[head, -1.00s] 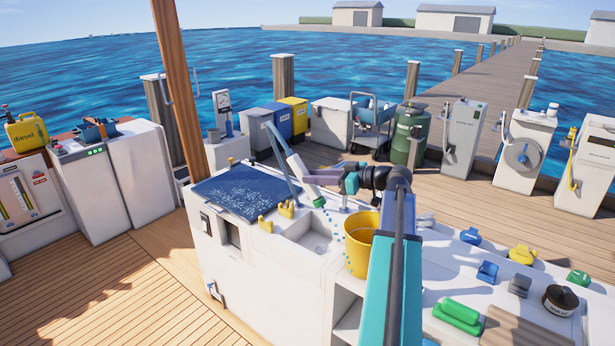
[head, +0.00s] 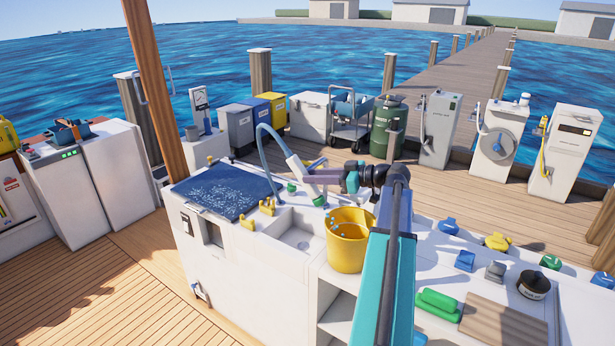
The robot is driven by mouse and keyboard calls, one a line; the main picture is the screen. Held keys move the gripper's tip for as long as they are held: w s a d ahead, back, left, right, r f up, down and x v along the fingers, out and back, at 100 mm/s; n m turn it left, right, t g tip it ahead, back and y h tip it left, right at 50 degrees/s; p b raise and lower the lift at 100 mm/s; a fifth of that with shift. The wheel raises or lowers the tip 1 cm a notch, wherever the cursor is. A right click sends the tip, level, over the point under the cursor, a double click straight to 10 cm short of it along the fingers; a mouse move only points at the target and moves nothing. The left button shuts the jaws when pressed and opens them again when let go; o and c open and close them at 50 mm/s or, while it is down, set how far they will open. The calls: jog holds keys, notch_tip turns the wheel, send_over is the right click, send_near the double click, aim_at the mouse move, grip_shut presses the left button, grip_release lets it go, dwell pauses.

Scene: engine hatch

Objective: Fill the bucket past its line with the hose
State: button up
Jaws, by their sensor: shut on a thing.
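The yellow bucket (head: 345,252) stands upright on the white counter, right of the sink, partly behind my teal arm. Its line and water level cannot be made out. My gripper (head: 318,177) is shut on the white nozzle (head: 298,167) of the blue-grey hose (head: 262,140), above and left of the bucket. The nozzle is tilted, with its green tip (head: 318,201) pointing down toward the bucket. Blue water drops (head: 334,222) show at the bucket's mouth. The hose arcs down to the counter behind the sink.
The sink (head: 292,236) with yellow taps (head: 258,213) is left of the bucket. A dark blue panel (head: 222,190) lies further left. Blue, yellow and green caps and a green block (head: 438,304) sit on the counter at right. A wooden post (head: 152,85) rises at left.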

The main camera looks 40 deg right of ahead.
jog(key=shift+s+d+f+p, duration=0.2)
jog(key=shift+s+d, duration=0.25)
jog(key=shift+d, duration=0.2)
jog(key=shift+s+d+f+p, duration=0.1)
jog(key=shift+s+d+p, duration=0.1)
jog(key=shift+s+d, duration=0.35)
jog(key=shift+w+d, duration=0.1)
